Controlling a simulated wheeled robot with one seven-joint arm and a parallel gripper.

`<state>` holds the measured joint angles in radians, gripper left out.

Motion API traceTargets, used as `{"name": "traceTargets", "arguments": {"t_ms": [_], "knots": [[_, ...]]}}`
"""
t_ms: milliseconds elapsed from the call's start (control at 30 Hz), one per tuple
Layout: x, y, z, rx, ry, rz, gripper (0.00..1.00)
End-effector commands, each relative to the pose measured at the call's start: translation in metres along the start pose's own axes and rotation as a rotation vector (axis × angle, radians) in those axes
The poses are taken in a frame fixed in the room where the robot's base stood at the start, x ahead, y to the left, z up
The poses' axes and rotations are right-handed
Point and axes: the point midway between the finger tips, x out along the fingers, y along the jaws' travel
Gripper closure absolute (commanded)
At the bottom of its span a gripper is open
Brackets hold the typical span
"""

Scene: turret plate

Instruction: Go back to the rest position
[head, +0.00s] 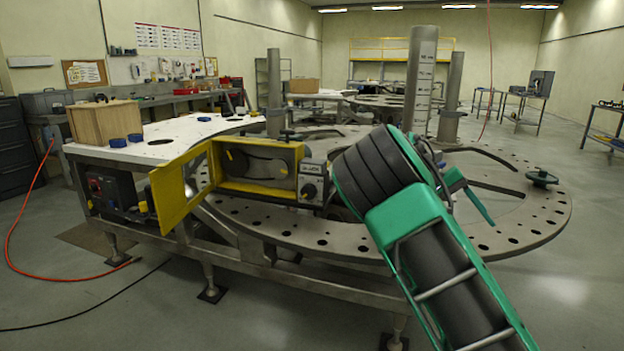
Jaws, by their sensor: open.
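My green and black arm reaches up from the lower right of the head view over the near side of the round turret plate (340,238). My gripper (476,199) shows partly behind the arm's black joint, with green fingers pointing down to the right above the plate. It is open, and I see nothing between the fingers. My wrist is largely hidden by the arm. A yellow housing (230,187) with its door (181,190) swung open stands at the plate's left edge, left of my arm. A grey control box with a knob (311,184) sits beside it, close to my arm.
A tall graduated column (420,80) and plain posts (274,90) rise from the plate. A wooden box (105,121) and blue caps (118,142) rest on the left worktop. An orange hose (12,225) crosses the floor.

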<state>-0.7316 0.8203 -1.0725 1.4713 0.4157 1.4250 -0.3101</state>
Motion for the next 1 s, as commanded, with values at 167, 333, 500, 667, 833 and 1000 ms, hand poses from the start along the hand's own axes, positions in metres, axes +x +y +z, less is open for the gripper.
{"name": "traceTargets", "arguments": {"t_ms": [167, 333, 500, 667, 833, 1000], "knots": [[0.057, 0.039, 0.029, 0.022, -0.089, -0.163, 0.35], [0.097, 0.06, 0.064, 0.036, -0.142, -0.303, 0.35], [0.126, 0.073, 0.105, 0.049, -0.168, -0.432, 0.35], [0.143, 0.08, 0.146, 0.062, -0.168, -0.54, 0.35], [0.154, 0.082, 0.193, 0.081, -0.148, -0.638, 0.35], [0.16, 0.08, 0.24, 0.104, -0.109, -0.715, 0.35]]}}
